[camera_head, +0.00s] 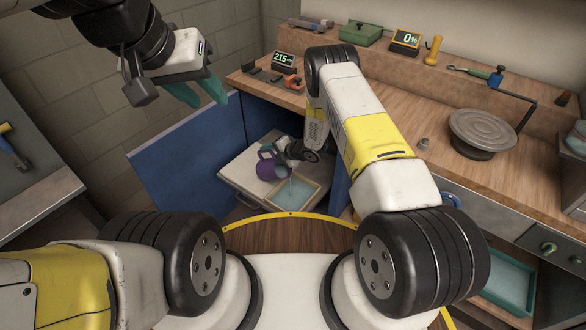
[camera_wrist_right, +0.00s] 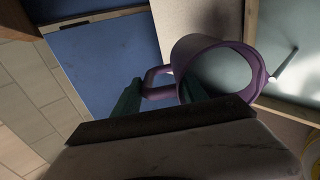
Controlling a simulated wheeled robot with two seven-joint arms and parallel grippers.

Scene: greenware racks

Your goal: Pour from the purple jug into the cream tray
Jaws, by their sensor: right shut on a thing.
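The purple jug (camera_head: 266,167) is tilted, its mouth toward the cream tray (camera_head: 272,204). My right gripper (camera_wrist_right: 160,92) is shut on the jug's handle; in the head view the gripper (camera_head: 281,168) is partly hidden by its own wrist. In the right wrist view the jug (camera_wrist_right: 190,52) shows its open mouth, with its lip beside the tray (camera_wrist_right: 252,40). A thin pale stream runs from the lip over the tray. The tray has a pale blue-green inside; its fill level is unclear. My left gripper (camera_head: 207,101) is open and empty, high at the upper left.
The tray stands on a pale pull-out surface (camera_head: 236,174) inside the cabinet, beside an open blue door (camera_head: 185,160). The wooden bench (camera_head: 405,110) above holds a turntable (camera_head: 483,130), a green box (camera_head: 360,34) and two displays. Another teal-lined tray (camera_head: 508,283) sits low at the right.

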